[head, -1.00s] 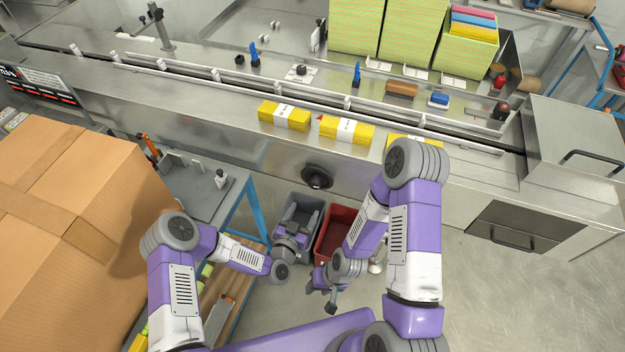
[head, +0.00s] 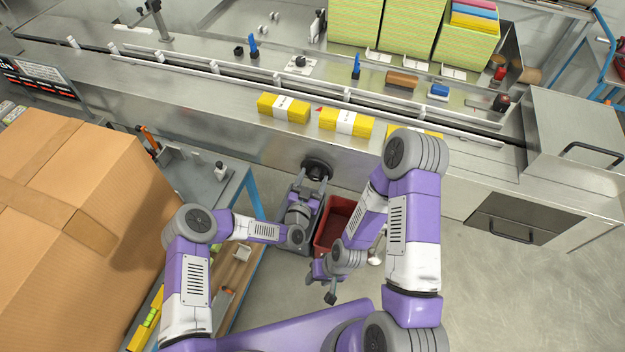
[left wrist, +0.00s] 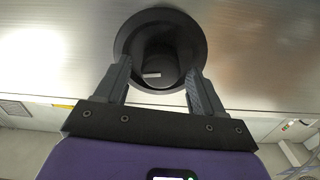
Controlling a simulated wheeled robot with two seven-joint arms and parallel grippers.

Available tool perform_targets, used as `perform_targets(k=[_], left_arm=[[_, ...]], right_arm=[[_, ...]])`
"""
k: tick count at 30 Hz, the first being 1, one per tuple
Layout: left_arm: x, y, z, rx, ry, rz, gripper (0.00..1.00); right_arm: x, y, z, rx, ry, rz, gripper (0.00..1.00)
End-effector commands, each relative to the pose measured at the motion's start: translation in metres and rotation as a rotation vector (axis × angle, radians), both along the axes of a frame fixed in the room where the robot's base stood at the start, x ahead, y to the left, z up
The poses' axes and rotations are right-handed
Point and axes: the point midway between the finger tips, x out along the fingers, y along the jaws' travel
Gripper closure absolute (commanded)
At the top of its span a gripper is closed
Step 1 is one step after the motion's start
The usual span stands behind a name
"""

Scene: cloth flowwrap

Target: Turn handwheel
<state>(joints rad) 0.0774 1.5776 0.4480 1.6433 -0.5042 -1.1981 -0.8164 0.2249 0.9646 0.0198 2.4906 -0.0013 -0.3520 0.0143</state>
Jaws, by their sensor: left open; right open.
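The handwheel (head: 317,168) is a black round wheel on the front face of the steel machine. In the left wrist view the handwheel (left wrist: 160,32) shows as a dark disc with a thick hub in its middle. My left gripper (head: 314,183) is open at the handwheel. In the left wrist view the fingers of my left gripper (left wrist: 160,82) stand on either side of the hub's near part; I cannot tell whether they touch it. My right gripper (head: 328,292) is open and hangs low, well away from the handwheel.
Yellow packs (head: 283,108) lie on the steel ledge above the handwheel. A large cardboard box (head: 70,220) fills the left side. The floor at right is clear.

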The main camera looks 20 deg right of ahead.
Motion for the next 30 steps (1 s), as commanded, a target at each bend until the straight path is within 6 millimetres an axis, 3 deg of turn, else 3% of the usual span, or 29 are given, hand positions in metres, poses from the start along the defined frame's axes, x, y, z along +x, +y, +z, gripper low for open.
perform_targets(k=[2, 13, 23, 30], left_arm=[[0.0, 0.0, 0.0, 0.0, 0.0, 0.0, 0.31], [0.0, 0.0, 0.0, 0.0, 0.0, -0.001, 0.86], [0.0, 0.0, -0.001, -0.039, 0.026, -0.001, 0.87], [0.0, 0.001, -0.003, -0.161, 0.109, -0.001, 0.87]], right_arm=[[0.0, 0.0, 0.0, 0.0, 0.0, 0.0, 0.57], [0.0, 0.0, 0.0, 0.0, 0.0, 0.0, 0.57], [0.0, 0.0, -0.007, 0.0, 0.0, 0.0, 0.57], [0.0, 0.0, -0.025, 0.0, 0.0, 0.0, 0.57]])
